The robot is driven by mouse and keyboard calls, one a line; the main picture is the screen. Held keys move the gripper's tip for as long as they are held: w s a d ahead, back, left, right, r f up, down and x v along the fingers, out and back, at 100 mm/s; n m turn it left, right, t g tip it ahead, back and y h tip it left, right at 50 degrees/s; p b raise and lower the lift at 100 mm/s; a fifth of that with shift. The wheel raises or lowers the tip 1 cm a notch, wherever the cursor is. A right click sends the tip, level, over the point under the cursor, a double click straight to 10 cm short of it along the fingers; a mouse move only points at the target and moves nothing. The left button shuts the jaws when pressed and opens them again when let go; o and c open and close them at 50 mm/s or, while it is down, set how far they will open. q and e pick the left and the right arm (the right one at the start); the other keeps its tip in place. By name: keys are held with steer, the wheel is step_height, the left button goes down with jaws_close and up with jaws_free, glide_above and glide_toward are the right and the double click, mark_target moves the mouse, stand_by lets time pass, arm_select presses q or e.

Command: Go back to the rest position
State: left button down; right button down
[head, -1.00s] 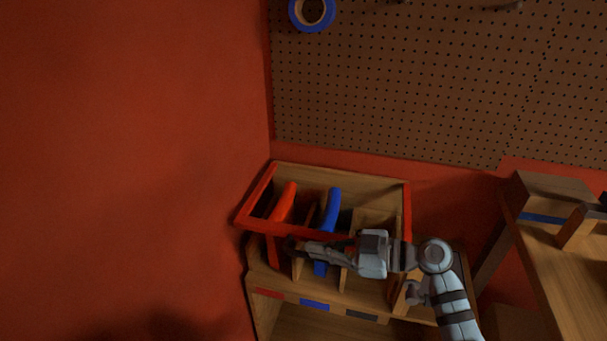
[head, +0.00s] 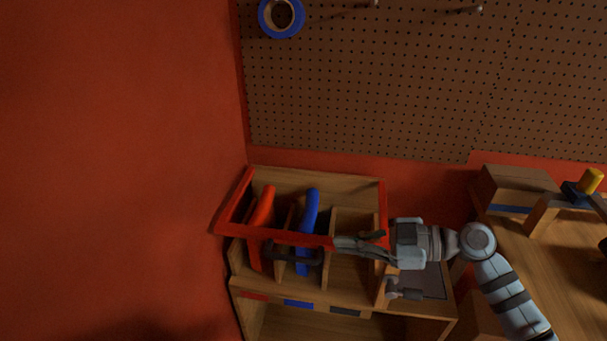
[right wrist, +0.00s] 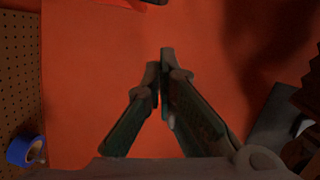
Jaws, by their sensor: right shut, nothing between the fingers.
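My right gripper (head: 340,243) is shut and empty in the head view. Its arm comes in from the lower right, and it points left above the right part of the wooden rack. In the right wrist view its two fingertips (right wrist: 160,62) meet against a red background. My left gripper is in neither view.
The wooden rack (head: 360,270) with a red rim holds a red-handled tool (head: 263,207) and a blue-handled tool (head: 311,208) in separate slots. A blue tape roll (head: 266,22) hangs on the pegboard (head: 370,90). A wooden bench (head: 540,265) stands at the right.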

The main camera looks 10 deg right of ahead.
steer(key=s+a+f+m+g+h, duration=0.1)
steer(key=s+f+m+h, duration=0.2)
steer(key=s+f, duration=0.45)
steer(key=s+a+f+m+g+h, duration=0.1)
steer(key=s+a+f+m+h, duration=0.2)
steer(key=f, duration=0.8)
steer(key=s+d+f+m+g+h, duration=0.1)
steer(key=s+d+f+m+h, duration=0.3)
steer(key=s+d+m+h, duration=0.75)
step_height(320, 180, down, 15)
steer(key=s+n+g+y+p, duration=0.1)
steer(key=s+n+y+p, duration=0.2)
steer(key=s+f+g+p, duration=0.1)
steer(key=s+f+p, duration=0.2)
steer(key=s+f, duration=0.7)
steer(key=s, duration=0.3)
steer(key=shift+s+d+g, duration=0.3)
steer(key=shift+s+d, duration=0.05)
steer(key=shift+f+m, duration=0.1)
steer(key=shift+m, duration=0.15)
